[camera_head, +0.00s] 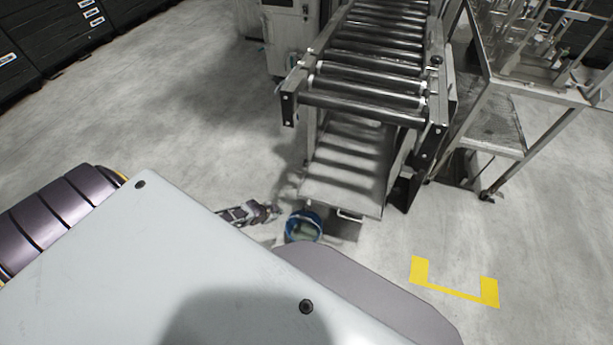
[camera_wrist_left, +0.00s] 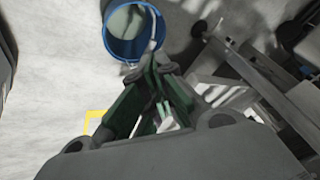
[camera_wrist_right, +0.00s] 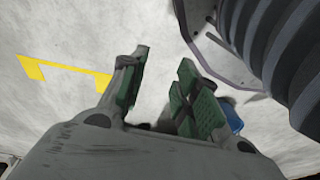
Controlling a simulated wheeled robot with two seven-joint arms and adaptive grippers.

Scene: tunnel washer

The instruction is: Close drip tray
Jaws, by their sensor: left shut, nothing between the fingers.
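The drip tray (camera_head: 342,183) is a pale metal tray low under the front of the roller conveyor, with a small handle (camera_head: 350,217) at its front edge. It sticks out towards me past the end rollers. My left gripper (camera_head: 272,210) is left of the tray's front edge, near a blue bucket, and apart from the handle in the head view. In the left wrist view its fingertips (camera_wrist_left: 155,68) are together and empty, just below the bucket. My right gripper (camera_wrist_right: 160,65) shows only in its wrist view, with fingers apart over bare floor.
The blue bucket (camera_head: 304,225) stands on the floor in front of the tray's left corner. The roller conveyor (camera_head: 365,85) is above the tray. A metal rack cart (camera_head: 500,140) stands to the right. Yellow floor marks (camera_head: 455,291) lie front right. Floor at left is clear.

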